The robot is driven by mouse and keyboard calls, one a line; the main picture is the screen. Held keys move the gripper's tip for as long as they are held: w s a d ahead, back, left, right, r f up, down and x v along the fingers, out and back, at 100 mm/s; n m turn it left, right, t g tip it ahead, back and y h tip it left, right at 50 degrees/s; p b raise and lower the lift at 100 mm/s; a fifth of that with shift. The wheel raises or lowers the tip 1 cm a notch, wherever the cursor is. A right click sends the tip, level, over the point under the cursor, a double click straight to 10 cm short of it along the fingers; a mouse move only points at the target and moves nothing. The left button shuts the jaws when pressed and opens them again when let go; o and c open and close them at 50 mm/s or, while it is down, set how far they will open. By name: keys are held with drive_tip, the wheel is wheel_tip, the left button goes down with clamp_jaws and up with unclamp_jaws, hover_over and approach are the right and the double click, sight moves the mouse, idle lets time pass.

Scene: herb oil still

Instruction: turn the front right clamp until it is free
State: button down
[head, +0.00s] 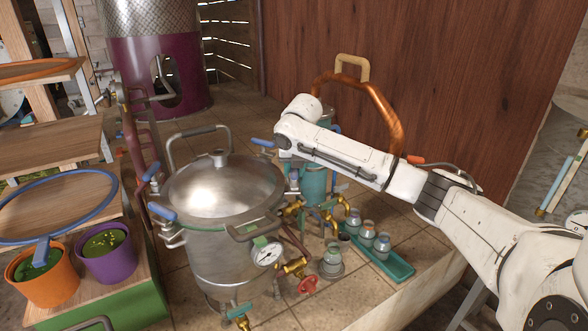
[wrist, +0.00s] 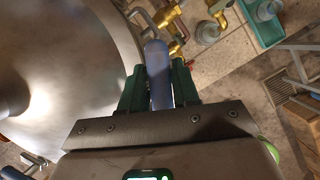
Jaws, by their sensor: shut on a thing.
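The wrist view shows my gripper (wrist: 158,66) with its two dark green fingers closed on either side of a blue clamp handle (wrist: 159,92). The handle stands at the rim of the round metal lid (wrist: 60,60), which fills the left of that view. In the head view the lid (head: 222,183) sits on the steel pot (head: 215,262), and my arm reaches in from the right to the pot's right side. There my fingers and the held handle cannot be made out clearly. Other blue clamp handles show at the lid's left (head: 161,212) and back (head: 262,143).
Brass valves (head: 296,267) and a pressure gauge (head: 267,254) crowd the pot's front right. A green tray (head: 396,270) with several small jars stands farther right. A copper hoop (head: 385,110) rises behind my arm. Orange (head: 50,287) and purple (head: 108,262) pots stand at left.

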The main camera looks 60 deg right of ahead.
drive_tip(key=c, duration=0.9)
unclamp_jaws()
drive_tip(key=shift+c, duration=0.2)
drive_tip(key=b+v, duration=0.2)
drive_tip(key=v, duration=0.8)
drive_tip(key=shift+a+r, duration=0.15)
drive_tip(key=shift+r, duration=0.2)
